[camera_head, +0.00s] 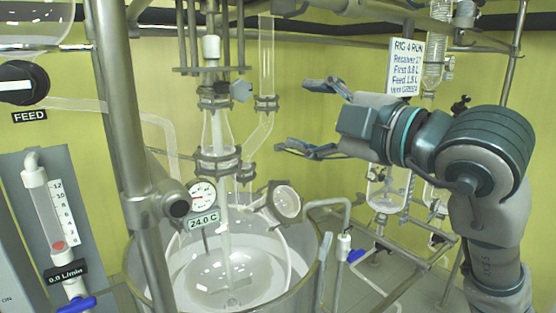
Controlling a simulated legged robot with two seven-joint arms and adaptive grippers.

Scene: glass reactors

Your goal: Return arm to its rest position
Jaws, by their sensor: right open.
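My right gripper (318,118) shows on the right side of the head view, with its arm coming in from the right edge. Its two fingers are spread wide apart and point left, with nothing between them. The fingertips are to the right of the glass reactor's neck and upper tube (266,60), apart from them as far as I can tell. My left gripper is not in view.
The glass reactor vessel (232,265) stands in a metal bath at centre. A steel post (125,120) rises at left, near the FEED knob (22,84) and flowmeter (45,205). A sign (405,68) and receiver flask (385,190) sit behind my right arm.

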